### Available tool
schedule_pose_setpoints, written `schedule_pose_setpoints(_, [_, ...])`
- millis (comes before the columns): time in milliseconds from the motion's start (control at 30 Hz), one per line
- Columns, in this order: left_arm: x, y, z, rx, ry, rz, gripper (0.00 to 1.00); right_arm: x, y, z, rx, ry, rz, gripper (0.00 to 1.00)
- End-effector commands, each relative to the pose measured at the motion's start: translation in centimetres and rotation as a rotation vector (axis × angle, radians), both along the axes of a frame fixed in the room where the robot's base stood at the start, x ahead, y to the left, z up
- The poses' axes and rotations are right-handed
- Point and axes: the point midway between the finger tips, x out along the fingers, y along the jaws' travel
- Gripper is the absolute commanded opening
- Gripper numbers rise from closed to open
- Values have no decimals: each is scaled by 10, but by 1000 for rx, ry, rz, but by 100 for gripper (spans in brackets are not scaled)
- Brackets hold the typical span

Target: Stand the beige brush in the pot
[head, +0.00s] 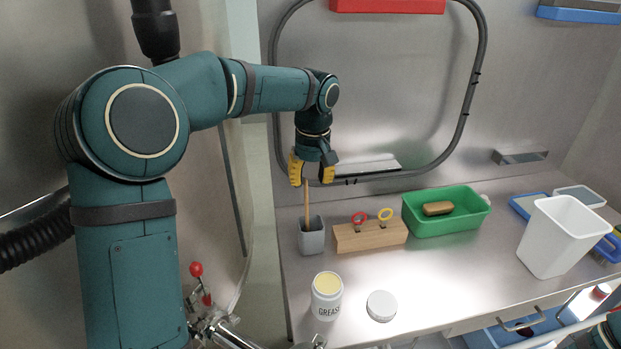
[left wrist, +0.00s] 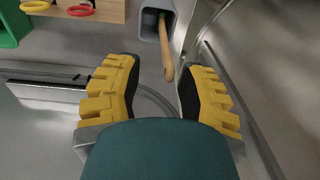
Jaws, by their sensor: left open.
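The beige brush (head: 306,203) stands in the small grey pot (head: 312,241), its handle up and leaning slightly against the rim. Its lower end is hidden inside the pot. In the left wrist view the brush handle (left wrist: 166,52) rises out of the pot (left wrist: 149,24) toward my fingers. My left gripper (head: 311,172) is open just above the pot, its yellow fingers spread on either side of the handle's top end. In the left wrist view the gripper (left wrist: 157,78) shows a clear gap around the handle. My right gripper is out of view.
A wooden block (head: 370,236) with red and yellow rings stands right of the pot, with a green bin (head: 446,224) beyond it. A grease jar (head: 327,296) and a white lid (head: 381,306) are in front. A white container (head: 556,240) stands at the right.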

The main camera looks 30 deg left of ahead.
Motion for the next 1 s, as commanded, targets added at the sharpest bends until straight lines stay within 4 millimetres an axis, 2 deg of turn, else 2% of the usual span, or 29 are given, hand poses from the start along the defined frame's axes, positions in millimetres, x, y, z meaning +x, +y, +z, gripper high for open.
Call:
schedule_pose_setpoints(500, [-1,-6,94,-1,-4,0,39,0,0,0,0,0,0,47])
schedule_pose_setpoints(700, [-2,-7,111,0,-3,-1,39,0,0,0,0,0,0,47])
schedule_pose_setpoints(1000, [-2,-7,114,-1,-1,-1,39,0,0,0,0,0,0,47])
